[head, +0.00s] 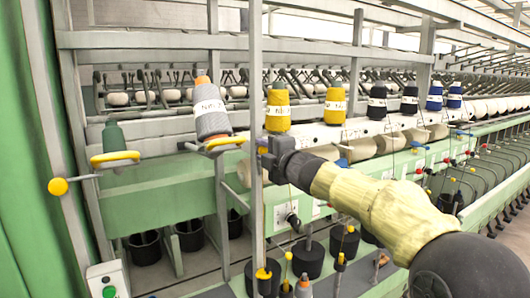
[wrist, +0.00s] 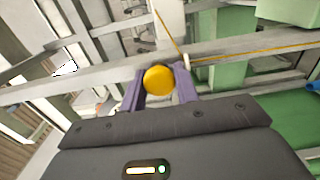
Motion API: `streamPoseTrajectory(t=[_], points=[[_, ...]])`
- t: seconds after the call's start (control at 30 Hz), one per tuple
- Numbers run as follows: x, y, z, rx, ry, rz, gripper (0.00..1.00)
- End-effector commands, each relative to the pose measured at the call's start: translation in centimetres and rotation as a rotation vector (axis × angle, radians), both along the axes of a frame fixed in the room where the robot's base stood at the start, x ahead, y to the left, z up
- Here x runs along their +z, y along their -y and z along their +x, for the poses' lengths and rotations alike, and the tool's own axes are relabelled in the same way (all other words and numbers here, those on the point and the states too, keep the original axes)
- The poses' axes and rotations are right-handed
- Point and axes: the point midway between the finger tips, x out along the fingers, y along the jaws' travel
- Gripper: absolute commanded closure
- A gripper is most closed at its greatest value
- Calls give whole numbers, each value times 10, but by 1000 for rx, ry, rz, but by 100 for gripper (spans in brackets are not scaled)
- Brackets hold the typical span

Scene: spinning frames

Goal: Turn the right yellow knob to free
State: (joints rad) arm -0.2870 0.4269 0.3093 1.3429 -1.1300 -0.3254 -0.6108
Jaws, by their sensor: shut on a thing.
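The right yellow knob (wrist: 159,79) is a round ball between the two purple-grey fingers of my gripper (wrist: 160,88) in the wrist view. The fingers are shut on it, one on each side. In the head view my gripper (head: 268,150) is at the frame, just right of a grey upright post, and a small yellow bit of the knob (head: 262,150) shows beside it. The rest of the knob is hidden there. The left yellow knob (head: 57,186) sits on the end of a rod at the far left, away from my gripper.
Two yellow curved handles (head: 115,157) (head: 227,142) sit on the frame left of my gripper. A grey spool (head: 209,108) and a yellow spool (head: 278,108) stand behind. A grey upright post (head: 257,210) is close to my gripper. Black cans (head: 308,258) stand below.

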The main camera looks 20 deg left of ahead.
Motion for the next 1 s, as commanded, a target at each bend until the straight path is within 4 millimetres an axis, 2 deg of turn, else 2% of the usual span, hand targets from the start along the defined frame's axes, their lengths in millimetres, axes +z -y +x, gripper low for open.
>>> streamPoseTrajectory(t=[0.03,0.07,0.13,0.57,0.77,1.0], points=[[-2,0,1,-2,-3,-3,92],[-2,0,1,-2,-3,-3,64],[-2,1,1,-3,-3,-2,51],[-1,8,-3,-5,-1,0,51],[-3,27,-20,-6,-1,0,51],[-1,59,-48,-6,0,0,51]])
